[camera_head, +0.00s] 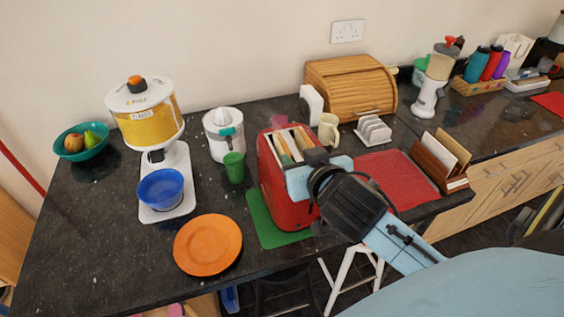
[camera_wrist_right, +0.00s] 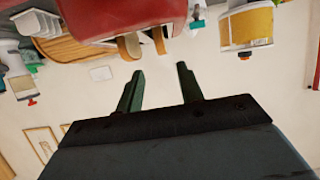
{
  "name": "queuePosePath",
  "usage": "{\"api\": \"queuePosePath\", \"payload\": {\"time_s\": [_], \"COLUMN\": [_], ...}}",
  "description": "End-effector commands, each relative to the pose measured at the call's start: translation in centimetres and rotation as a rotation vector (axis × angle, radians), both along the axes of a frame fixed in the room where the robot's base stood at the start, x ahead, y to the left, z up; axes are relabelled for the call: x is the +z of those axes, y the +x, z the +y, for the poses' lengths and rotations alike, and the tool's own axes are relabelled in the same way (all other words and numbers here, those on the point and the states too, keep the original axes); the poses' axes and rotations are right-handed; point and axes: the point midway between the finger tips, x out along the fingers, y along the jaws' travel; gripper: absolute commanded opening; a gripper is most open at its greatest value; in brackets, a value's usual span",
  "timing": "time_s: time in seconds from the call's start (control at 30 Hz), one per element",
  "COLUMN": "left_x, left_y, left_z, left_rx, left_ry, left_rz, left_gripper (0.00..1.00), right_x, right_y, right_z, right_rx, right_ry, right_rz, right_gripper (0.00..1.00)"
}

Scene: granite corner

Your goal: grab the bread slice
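A red toaster (camera_head: 278,196) stands on a green mat (camera_head: 262,222) on the dark counter. Bread slices (camera_head: 283,151) stick up out of its top slots. In the right wrist view, which is upside down, the toaster (camera_wrist_right: 130,12) is at the top and two bread slice edges (camera_wrist_right: 129,46) poke out of it. My right gripper (camera_wrist_right: 160,82) is open and empty, its two dark fingers apart and pointing toward the slices without touching them. In the head view, my right gripper (camera_head: 308,162) is over the toaster's right side and hides part of it. My left gripper is not in view.
An orange plate (camera_head: 208,244), a green cup (camera_head: 234,168) and a white juicer (camera_head: 220,140) are left of the toaster. A blue bowl (camera_head: 161,189) sits on a dispenser. A wooden bread box (camera_head: 350,85) is behind. A red mat (camera_head: 388,176) lies on the right.

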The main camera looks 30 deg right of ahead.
Motion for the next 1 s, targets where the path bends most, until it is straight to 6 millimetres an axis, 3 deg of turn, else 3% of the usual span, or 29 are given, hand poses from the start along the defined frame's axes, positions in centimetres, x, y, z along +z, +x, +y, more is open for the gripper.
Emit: {"api": "queuePosePath", "payload": {"time_s": [0.07, 0.3, 0.57, 0.8, 1.0], "left_x": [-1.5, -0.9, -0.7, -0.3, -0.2], "left_y": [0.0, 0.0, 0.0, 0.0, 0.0], "left_z": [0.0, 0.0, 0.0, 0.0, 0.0], "left_rx": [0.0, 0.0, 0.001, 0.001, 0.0], "left_ry": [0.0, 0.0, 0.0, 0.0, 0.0], "left_rz": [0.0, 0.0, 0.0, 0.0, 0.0], "left_gripper": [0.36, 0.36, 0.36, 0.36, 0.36], "right_x": [-0.6, -1.8, -2.5, -3.6, -4.2], "right_y": [0.6, 4.5, 6.0, 9.0, 10.2], "right_z": [-0.2, -1.0, -1.3, -1.7, -2.0], "right_rx": [0.0, 0.001, 0.0, 0.001, 0.002], "right_ry": [-0.002, -0.004, -0.003, -0.004, -0.002], "right_rz": [-0.005, 0.002, 0.003, 0.003, 0.003], "right_gripper": [0.37, 0.37, 0.37, 0.37, 0.37]}}
